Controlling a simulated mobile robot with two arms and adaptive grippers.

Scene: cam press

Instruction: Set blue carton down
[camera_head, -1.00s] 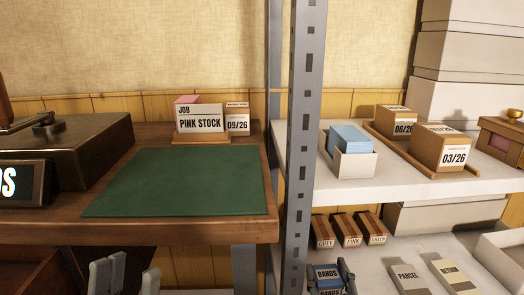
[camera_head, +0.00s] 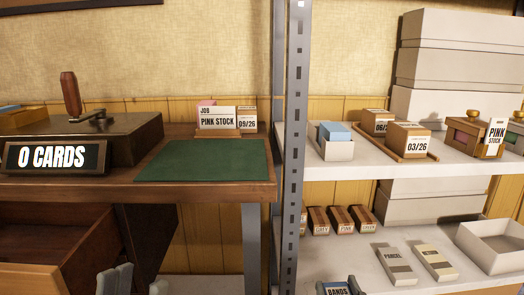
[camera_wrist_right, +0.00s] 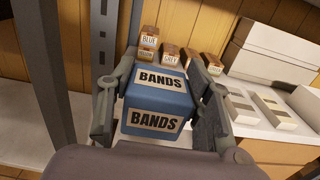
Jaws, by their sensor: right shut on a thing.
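The blue carton (camera_head: 336,289), labelled BANDS, shows at the bottom edge of the head view, in front of the lower shelf. In the right wrist view the blue carton (camera_wrist_right: 155,112) sits between the two fingers of my right gripper (camera_wrist_right: 160,105), which is shut on it. I cannot tell whether its underside touches anything. My left gripper (camera_head: 137,283) is at the bottom left of the head view, its fingers apart with nothing seen between them; its lower part is cut off.
Several small brown cartons (camera_head: 342,220) stand at the back of the lower shelf (camera_head: 350,262). Grey boxes (camera_head: 398,266) and an empty white tray (camera_head: 492,247) lie to the right. A grey metal post (camera_head: 294,150) stands left of the shelves. An open drawer (camera_head: 50,235) is at left.

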